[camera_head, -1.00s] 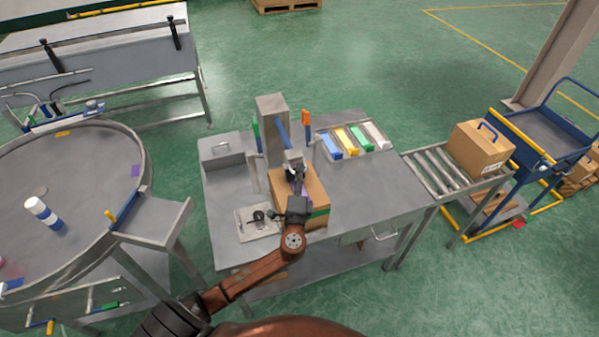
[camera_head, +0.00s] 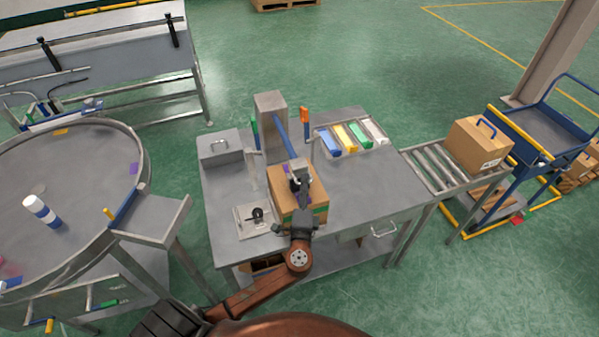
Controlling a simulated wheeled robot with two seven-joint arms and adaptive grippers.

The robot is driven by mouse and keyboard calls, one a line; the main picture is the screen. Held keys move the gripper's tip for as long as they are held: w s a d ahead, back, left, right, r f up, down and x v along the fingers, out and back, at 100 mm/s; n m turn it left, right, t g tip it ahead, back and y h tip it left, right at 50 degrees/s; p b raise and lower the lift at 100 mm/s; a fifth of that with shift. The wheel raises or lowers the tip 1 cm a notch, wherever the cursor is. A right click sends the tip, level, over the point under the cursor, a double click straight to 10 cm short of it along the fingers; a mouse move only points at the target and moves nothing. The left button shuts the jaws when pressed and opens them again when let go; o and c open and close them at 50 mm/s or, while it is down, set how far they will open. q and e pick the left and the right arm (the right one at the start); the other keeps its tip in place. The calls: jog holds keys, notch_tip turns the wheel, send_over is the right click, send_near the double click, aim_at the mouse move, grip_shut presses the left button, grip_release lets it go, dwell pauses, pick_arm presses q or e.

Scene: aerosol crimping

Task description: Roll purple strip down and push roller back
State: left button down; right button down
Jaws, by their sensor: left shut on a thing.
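A cardboard box (camera_head: 283,208) stands on the grey workbench (camera_head: 360,200), with a green band around its lower part. A blue lever (camera_head: 284,138) reaches from the grey post (camera_head: 270,118) down to a dark roller head (camera_head: 298,166) at the box's top. My left gripper (camera_head: 299,183) is over the top of the box, shut on the roller; its fingers are small and dark, so the exact grip is hard to see. My right gripper is not in view.
A small tray with a black part (camera_head: 244,227) lies left of the box. A grey case (camera_head: 220,148) stands at the back left, and coloured blocks (camera_head: 352,135) lie in a rack at the back right. The bench right of the box is clear.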

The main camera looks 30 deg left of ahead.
pick_arm(q)
jog(key=shift+s+d+f, duration=0.1)
jog(key=shift+s+d, duration=0.5)
jog(key=shift+d, duration=0.15)
jog(key=c, duration=2)
grip_release()
jog(key=v, duration=1.2)
jog(key=shift+a, duration=0.15)
